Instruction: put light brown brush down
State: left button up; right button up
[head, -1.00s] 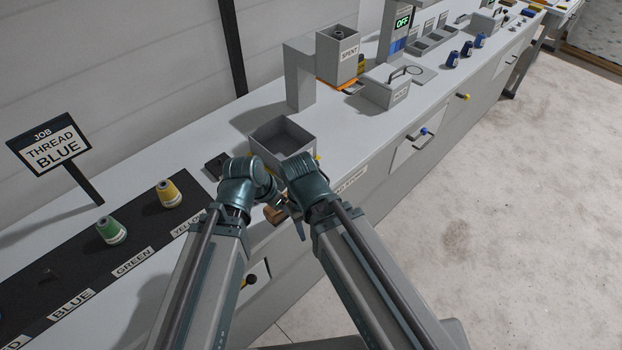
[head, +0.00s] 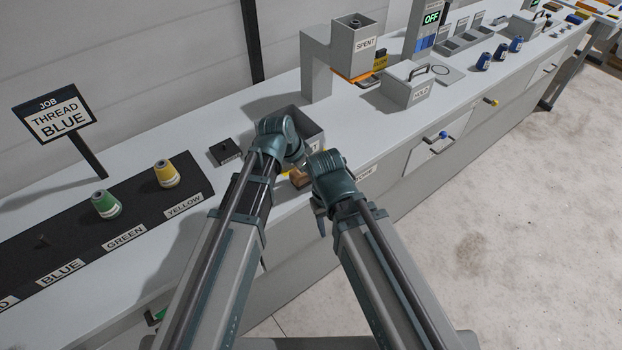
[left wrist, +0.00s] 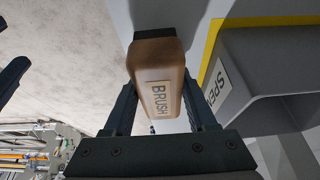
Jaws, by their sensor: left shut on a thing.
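The light brown brush (left wrist: 158,85), a block labelled BRUSH with a dark end, is between the fingers of my left gripper (left wrist: 162,104), which is shut on it. In the head view the brush (head: 299,178) shows as a small brown patch between my two wrists, near the counter's front edge. Whether it touches the counter is hidden. My right gripper (head: 319,214) hangs below its wrist at the counter's front edge, mostly hidden. Its jaw state is unclear.
An open grey bin (head: 312,133) stands just behind my wrists. A grey bin with a yellow edge (left wrist: 255,75) is close beside the brush in the left wrist view. Green (head: 106,205) and yellow (head: 167,174) spools stand left. The HOLD box (head: 408,88) stands right.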

pick_arm(q)
jog(key=shift+f+b, duration=0.4)
jog(key=shift+f, duration=0.45)
jog(key=shift+r, duration=0.1)
pick_arm(e)
jog(key=shift+d+f, duration=0.3)
jog(key=shift+f, duration=0.45)
jog(key=shift+a, duration=0.1)
pick_arm(q)
jog(key=shift+f, duration=0.2)
jog(key=o, duration=1.2)
jog(key=shift+s, duration=0.1)
jog(key=shift+o, duration=0.6)
jog(key=shift+a, duration=0.1)
pick_arm(e)
jog(key=shift+f, duration=0.15)
pick_arm(q)
jog(key=shift+s, duration=0.1)
jog(key=shift+r, duration=0.1)
